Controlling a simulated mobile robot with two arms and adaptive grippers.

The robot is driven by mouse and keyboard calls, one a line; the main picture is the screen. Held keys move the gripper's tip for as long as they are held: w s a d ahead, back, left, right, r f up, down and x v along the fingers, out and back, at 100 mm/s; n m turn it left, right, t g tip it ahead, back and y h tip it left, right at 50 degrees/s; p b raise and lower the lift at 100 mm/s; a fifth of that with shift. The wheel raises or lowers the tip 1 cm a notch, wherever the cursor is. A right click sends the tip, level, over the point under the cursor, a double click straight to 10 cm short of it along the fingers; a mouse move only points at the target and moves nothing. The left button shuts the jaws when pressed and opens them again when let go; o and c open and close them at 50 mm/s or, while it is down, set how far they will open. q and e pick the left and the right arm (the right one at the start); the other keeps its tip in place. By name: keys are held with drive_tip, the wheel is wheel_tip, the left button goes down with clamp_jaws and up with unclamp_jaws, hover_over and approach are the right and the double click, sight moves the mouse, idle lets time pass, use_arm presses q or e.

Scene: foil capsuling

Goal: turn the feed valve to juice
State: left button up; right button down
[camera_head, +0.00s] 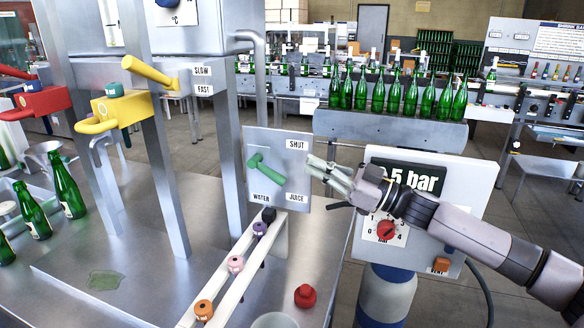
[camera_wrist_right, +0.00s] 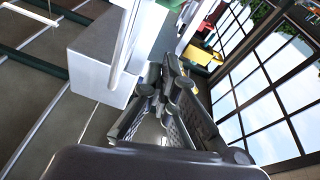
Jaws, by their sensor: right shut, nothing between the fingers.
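The feed valve is a green handle (camera_head: 265,174) on a grey upright plate (camera_head: 286,172) in the middle of the head view. The plate carries a SHUT label at the upper right, WATER at the lower left and JUICE at the lower right. My right gripper (camera_head: 320,170) is at the plate's right edge, near the SHUT label, apart from the handle, shut and empty. Its dark fingers also show in the right wrist view (camera_wrist_right: 166,72), where I cannot make out the valve handle. My left gripper is not in view.
Yellow (camera_head: 120,108) and red (camera_head: 36,102) valves are at the left. A rail (camera_head: 222,282) with several coloured caps runs below the plate. A red knob (camera_head: 305,295) and green bottles (camera_head: 68,188) stand on the bench.

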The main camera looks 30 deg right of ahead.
sight(268, 170)
use_arm(q)
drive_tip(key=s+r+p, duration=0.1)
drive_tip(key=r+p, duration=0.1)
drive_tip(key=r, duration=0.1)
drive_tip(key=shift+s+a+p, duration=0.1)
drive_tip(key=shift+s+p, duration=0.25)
drive_tip(key=shift+p, duration=0.05)
use_arm(e)
drive_tip(key=w+a+f, duration=0.2)
drive_tip(key=w+a, duration=0.1)
drive_tip(key=w, duration=0.2)
drive_tip(key=shift+w+a+f, duration=0.15)
drive_tip(key=shift+f, duration=0.05)
use_arm(q)
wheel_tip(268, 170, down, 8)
drive_tip(key=b, duration=0.7)
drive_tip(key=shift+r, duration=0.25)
use_arm(e)
wheel_tip(268, 170, down, 3)
drive_tip(key=shift+w+a+r+t+y, duration=0.1)
drive_tip(key=shift+t+y, duration=0.4)
drive_tip(key=shift+t, duration=0.1)
drive_tip(key=shift+w+a+r+t+y, duration=0.1)
drive_tip(key=shift+t+y, duration=0.4)
drive_tip(key=shift+t, duration=0.1)
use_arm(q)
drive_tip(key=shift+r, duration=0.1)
use_arm(e)
drive_tip(key=shift+s+r, duration=0.1)
